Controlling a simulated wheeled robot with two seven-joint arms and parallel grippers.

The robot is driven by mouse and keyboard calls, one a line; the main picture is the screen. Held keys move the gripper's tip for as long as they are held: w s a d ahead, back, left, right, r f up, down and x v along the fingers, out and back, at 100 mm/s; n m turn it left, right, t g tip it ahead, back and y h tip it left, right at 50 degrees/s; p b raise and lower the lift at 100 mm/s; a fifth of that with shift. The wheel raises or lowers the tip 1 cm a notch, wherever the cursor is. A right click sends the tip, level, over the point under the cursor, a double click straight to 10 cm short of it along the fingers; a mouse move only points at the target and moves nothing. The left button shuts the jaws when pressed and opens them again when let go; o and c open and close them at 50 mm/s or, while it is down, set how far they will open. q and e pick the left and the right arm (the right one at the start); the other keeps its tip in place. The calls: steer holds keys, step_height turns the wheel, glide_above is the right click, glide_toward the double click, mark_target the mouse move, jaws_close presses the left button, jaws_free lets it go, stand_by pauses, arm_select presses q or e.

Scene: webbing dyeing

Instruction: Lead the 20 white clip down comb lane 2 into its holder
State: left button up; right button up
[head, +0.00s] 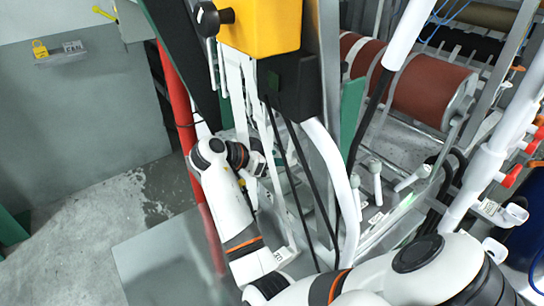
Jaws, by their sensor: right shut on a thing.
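My right arm comes in from the lower right and bends up to the middle left. Its gripper (256,165) is beside the machine, just below a row of white upright strips (235,85). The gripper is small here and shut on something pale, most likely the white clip. The clip's number and outline cannot be made out. I cannot tell whether the white strips are the comb, and I cannot pick out lane 2 or the holder. My left gripper is not in view.
A yellow box (262,25) hangs above the gripper. A red post (180,115) stands left of it, and a white curved tube (338,180) and black cables are to its right. A red-brown roll (418,88) is at the upper right. Grey floor (95,210) lies open at left.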

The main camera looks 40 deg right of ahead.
steer(key=shift+f+b, duration=2.5)
steer(key=shift+f, duration=0.8)
steer(key=o, duration=1.1)
steer(key=shift+c, duration=0.2)
